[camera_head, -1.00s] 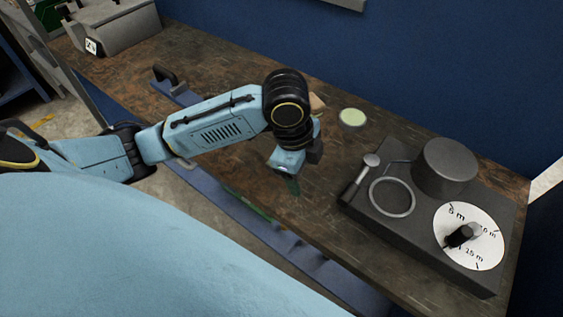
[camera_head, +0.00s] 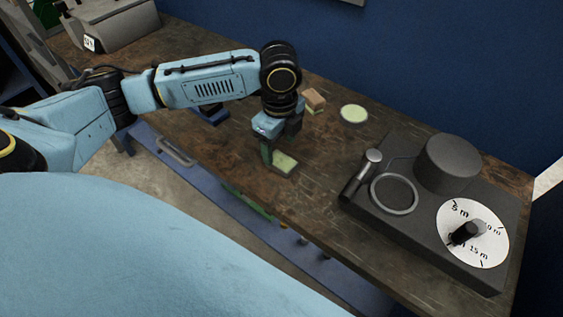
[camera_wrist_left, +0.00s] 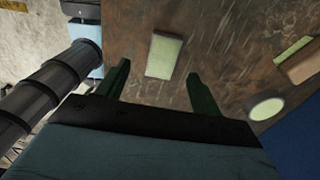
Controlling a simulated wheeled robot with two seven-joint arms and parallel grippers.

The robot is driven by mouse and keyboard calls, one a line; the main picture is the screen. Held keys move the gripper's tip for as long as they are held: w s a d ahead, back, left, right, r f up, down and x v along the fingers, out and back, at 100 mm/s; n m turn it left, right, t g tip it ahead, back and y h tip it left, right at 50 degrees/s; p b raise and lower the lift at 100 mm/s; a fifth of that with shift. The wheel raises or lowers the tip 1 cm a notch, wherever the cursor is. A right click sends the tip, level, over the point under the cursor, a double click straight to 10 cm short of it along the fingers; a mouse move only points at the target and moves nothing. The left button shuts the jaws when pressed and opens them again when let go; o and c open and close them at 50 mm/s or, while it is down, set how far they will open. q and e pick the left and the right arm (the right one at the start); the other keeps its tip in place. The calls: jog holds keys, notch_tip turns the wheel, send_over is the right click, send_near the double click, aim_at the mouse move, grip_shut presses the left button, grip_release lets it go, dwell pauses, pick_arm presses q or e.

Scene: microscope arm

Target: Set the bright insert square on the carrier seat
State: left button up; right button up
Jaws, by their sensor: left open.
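A small rectangular piece with a pale green top (camera_head: 283,164) lies on the bench near its front edge. In the left wrist view this piece (camera_wrist_left: 164,56) sits between and just beyond the two finger tips. My left gripper (camera_head: 277,146) is open and empty, pointing down close to the piece. A round pale green disc (camera_head: 354,114) lies farther back. A tan block with a pale green layer (camera_head: 314,101) stands behind the gripper. I cannot tell for certain which of these is the insert or the carrier seat. My right gripper is out of view.
A dark instrument base (camera_head: 420,222) with a metal ring (camera_head: 394,194), a cylinder (camera_head: 449,162) and a white dial (camera_head: 473,233) stands at the right. A grey case (camera_head: 113,24) is at the far left. The wooden bench between the small pieces and the instrument is clear.

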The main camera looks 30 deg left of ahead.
aim_at(282, 161)
pick_arm(q)
jog(key=shift+w+d+f+b, duration=0.1)
jog(key=shift+f+b, duration=0.2)
jog(key=shift+f, duration=1.05)
jog(key=shift+w+f+b, duration=0.1)
jog(key=shift+f+b, duration=0.15)
jog(key=shift+f, duration=1.1)
jog(key=shift+r, duration=0.1)
grip_shut()
